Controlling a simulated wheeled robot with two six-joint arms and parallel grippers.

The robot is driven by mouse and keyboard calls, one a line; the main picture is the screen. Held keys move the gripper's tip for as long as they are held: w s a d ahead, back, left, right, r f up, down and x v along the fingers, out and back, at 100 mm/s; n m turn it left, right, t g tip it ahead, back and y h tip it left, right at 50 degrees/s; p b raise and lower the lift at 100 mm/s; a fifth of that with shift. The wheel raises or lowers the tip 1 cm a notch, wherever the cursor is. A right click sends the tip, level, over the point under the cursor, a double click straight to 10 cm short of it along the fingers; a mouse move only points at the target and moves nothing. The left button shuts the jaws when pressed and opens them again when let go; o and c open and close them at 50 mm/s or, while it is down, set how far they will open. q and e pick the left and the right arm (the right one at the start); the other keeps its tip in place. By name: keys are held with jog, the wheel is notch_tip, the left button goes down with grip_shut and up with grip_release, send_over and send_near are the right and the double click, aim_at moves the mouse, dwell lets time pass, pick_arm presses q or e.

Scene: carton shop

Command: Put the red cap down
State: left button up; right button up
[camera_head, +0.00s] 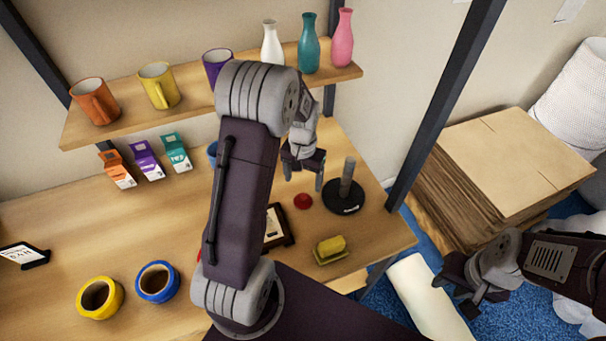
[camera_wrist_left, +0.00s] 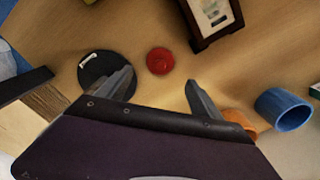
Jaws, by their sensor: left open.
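The red cap (camera_head: 303,201) lies on the wooden table beside the black round stand with a grey post. It also shows in the left wrist view (camera_wrist_left: 160,61), just beyond the gap between the fingers. My left gripper (camera_head: 304,181) is open and empty. It points down above the table near the cap, with its fingers apart from it. Its two spread fingers show in the left wrist view (camera_wrist_left: 160,80). My right gripper (camera_head: 462,292) is off the table at the lower right, and its jaw opening is unclear.
The stand (camera_head: 343,199) is close right of the cap. Tape rolls (camera_head: 157,282) and cartons (camera_head: 146,160) are left. A shelf (camera_head: 190,112) holds mugs and vases. My left arm hides part of the table.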

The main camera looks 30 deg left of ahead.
pick_arm(q)
jog(key=s+d+r, duration=0.1)
jog(key=s+d, duration=0.2)
jog(key=s, duration=0.3)
jog(key=s+d+r+t, duration=0.1)
jog(key=s+d+r, duration=0.1)
jog(key=s+d, duration=0.2)
jog(key=s, duration=0.2)
jog(key=shift+s+d+r+m, duration=0.15)
jog(key=shift+s+d+m, duration=0.15)
jog(key=shift+m, duration=0.1)
